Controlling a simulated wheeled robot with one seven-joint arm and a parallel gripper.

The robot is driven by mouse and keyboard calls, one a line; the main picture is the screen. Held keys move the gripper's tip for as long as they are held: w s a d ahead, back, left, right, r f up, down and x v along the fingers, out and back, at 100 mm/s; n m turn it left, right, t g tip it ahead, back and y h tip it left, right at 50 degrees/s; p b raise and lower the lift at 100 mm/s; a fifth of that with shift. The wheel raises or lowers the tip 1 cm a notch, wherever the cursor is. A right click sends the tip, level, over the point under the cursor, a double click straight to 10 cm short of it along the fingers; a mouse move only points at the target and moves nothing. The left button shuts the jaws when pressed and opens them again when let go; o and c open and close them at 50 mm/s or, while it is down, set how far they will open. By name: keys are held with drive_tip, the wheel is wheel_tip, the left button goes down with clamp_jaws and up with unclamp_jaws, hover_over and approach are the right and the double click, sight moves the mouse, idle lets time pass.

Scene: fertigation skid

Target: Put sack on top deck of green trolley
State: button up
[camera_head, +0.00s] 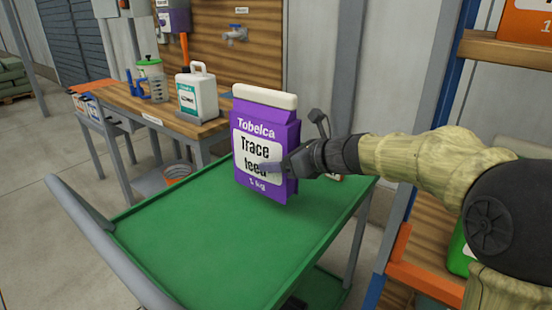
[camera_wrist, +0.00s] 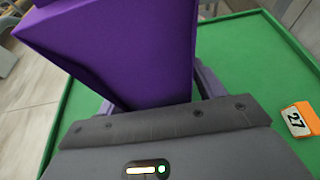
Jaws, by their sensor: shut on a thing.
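The purple sack (camera_head: 262,190), labelled "Tobelca Trace feed 1 kg" with a pale top, is upright in my gripper (camera_head: 275,168). It fills the upper left of the wrist view (camera_wrist: 125,50). My gripper is shut on the sack from its right side, with one finger across the label. The green trolley's top deck (camera_head: 190,240) lies below the sack and also shows in the wrist view (camera_wrist: 235,60). The sack is over the deck's far part; I cannot tell whether its base touches the deck.
An orange and white tag marked 27 (camera_wrist: 298,120) lies on the deck near its edge. The grey trolley handle (camera_head: 95,235) is at left. A wooden bench (camera_head: 130,105) with a white jug (camera_head: 197,95) stands behind. A shelf rack (camera_head: 425,230) is at right. Most of the deck is clear.

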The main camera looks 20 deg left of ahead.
drive_tip(key=shift+r, duration=0.15)
drive_tip(key=shift+w, duration=0.1)
drive_tip(key=shift+f+b, duration=1.1)
drive_tip(key=shift+f, duration=1.4)
drive_tip(key=o, duration=1.8)
drive_tip(key=shift+f, duration=0.2)
drive_tip(key=shift+c, duration=0.2)
drive_tip(key=p+v, duration=0.2)
drive_tip(key=v, duration=1)
